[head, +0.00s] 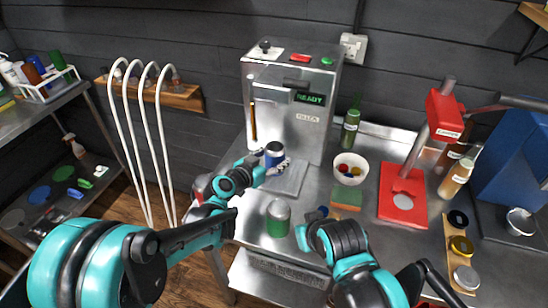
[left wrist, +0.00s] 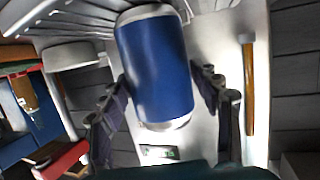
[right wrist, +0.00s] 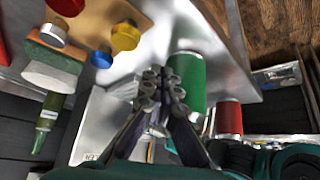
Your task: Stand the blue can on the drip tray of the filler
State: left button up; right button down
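The blue can (head: 274,155) is upright at the filler (head: 292,105), over the drip tray (head: 288,180). I cannot tell whether the can's base touches the tray. My right gripper (head: 305,230) is low over the table beside the green can (head: 278,218). In the right wrist view its fingers (right wrist: 155,80) are together and empty, in front of the green can (right wrist: 187,75).
A red can (head: 201,187) stands behind my left arm. A white bowl (head: 349,168), a sponge (head: 346,198) and a green bottle (head: 350,127) stand right of the filler. A red press (head: 402,192) is farther right. Curved white hoses (head: 145,130) stand left.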

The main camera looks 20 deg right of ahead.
pick_arm(q)
jog(key=shift+o, duration=0.3)
jog(key=v, duration=1.2)
